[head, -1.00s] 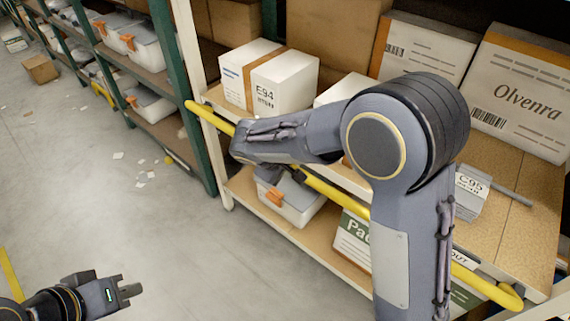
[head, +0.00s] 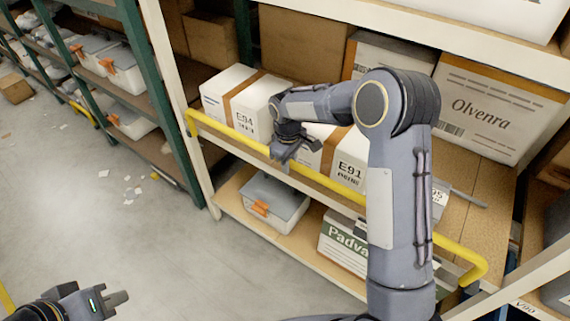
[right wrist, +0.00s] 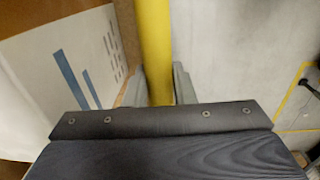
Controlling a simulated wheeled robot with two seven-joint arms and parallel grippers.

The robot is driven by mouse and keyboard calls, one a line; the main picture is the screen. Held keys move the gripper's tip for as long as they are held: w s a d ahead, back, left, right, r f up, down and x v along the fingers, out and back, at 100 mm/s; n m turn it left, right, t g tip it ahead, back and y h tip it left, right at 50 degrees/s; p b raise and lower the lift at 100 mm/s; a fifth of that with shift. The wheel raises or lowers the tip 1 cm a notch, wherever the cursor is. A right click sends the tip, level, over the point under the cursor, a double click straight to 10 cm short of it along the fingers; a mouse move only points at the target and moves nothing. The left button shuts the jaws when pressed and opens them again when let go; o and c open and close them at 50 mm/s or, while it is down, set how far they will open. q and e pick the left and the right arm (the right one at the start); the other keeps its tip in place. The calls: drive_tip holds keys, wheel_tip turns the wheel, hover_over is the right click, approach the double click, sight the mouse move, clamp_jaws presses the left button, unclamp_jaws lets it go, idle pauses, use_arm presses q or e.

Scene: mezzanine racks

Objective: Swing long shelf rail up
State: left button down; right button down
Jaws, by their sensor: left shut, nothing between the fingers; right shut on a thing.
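The long yellow shelf rail (head: 330,183) runs along the front of the rack's middle shelf, with a bent end at each side. My right gripper (head: 277,156) is shut on the rail left of its middle. The right wrist view shows the yellow rail (right wrist: 154,50) between the two grey fingers (right wrist: 158,88). My right forearm hides part of the rail. My left gripper (head: 122,297) is shut and empty at the lower left, over the floor and away from the rack.
White boxes marked E94 (head: 240,98) and E91 (head: 350,160) stand behind the rail. A large Olvenra box (head: 490,112) stands at right. Below are a grey-lidded bin (head: 275,200) and a Padva box (head: 340,245). A green post (head: 165,95) stands left; the floor (head: 90,225) has paper scraps.

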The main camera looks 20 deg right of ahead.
drive_tip(key=shift+w+d, duration=0.15)
drive_tip(key=shift+d, duration=0.2)
drive_tip(key=c, duration=1.3)
unclamp_jaws()
drive_tip(key=shift+f, duration=0.15)
drive_tip(key=shift+o, duration=0.2)
drive_tip(key=shift+r, duration=0.2)
drive_tip(key=r, duration=0.7)
drive_tip(key=shift+a+r, duration=0.2)
drive_tip(key=shift+r, duration=0.1)
drive_tip(key=s+d+r+m+t+y, duration=0.1)
drive_tip(key=s+d+r+m+y, duration=0.15)
drive_tip(key=s+r, duration=0.5)
drive_tip(key=s+a+f+m+t+y, duration=0.1)
drive_tip(key=s+m+t, duration=0.3)
drive_tip(key=s, duration=2.1)
drive_tip(key=m, duration=0.3)
drive_tip(key=shift+a+f+y, duration=0.2)
drive_tip(key=shift+f+y, duration=0.1)
drive_tip(key=shift+y, duration=0.05)
